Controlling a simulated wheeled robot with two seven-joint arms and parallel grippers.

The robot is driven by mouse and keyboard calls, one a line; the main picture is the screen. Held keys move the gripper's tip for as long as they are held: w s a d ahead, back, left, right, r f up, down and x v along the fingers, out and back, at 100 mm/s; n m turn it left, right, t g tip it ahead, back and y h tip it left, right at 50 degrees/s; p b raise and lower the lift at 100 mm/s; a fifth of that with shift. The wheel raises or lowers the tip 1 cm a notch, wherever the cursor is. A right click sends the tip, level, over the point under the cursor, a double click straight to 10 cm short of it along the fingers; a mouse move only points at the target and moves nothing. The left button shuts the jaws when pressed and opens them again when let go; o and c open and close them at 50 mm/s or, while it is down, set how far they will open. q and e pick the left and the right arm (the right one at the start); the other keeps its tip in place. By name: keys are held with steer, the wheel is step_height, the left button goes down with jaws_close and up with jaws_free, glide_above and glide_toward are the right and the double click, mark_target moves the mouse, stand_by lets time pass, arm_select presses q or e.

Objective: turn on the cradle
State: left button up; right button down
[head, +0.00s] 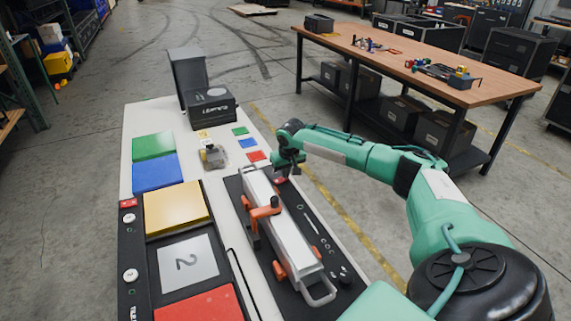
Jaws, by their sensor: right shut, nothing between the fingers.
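The cradle is a long black base (237,196) on the right side of the white table. A long silver-grey case (290,231) lies in it, with orange clamp parts (263,211) around its middle and a metal handle at its near end. Small round knobs and marks line the base's right side. My right gripper (283,172) is shut and empty, pointing down at the far end of the cradle. A small red part (280,180) shows just under its fingertips; I cannot tell whether they touch. My left gripper is not in view.
Green (153,145), blue (155,173), yellow (177,206) and red (203,306) panels lie on the left. A black box (213,113) and grey bin (187,70) stand at the far end. A wooden workbench (420,58) stands back right.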

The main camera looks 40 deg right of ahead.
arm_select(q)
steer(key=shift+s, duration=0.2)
arm_select(e)
steer(key=shift+f, duration=0.1)
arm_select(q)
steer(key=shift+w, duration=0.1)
arm_select(e)
steer(key=shift+f+y, duration=0.15)
steer(key=shift+y, duration=0.15)
steer(key=shift+f, duration=0.15)
steer(key=shift+d, duration=0.1)
steer(key=shift+w+a+r+p, duration=0.1)
steer(key=shift+a+r+p, duration=0.3)
steer(key=shift+p, duration=0.5)
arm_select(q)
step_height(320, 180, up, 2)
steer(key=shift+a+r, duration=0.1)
arm_select(e)
steer(key=shift+w+a, duration=0.1)
steer(key=shift+a, duration=0.25)
steer(key=shift+f, duration=0.1)
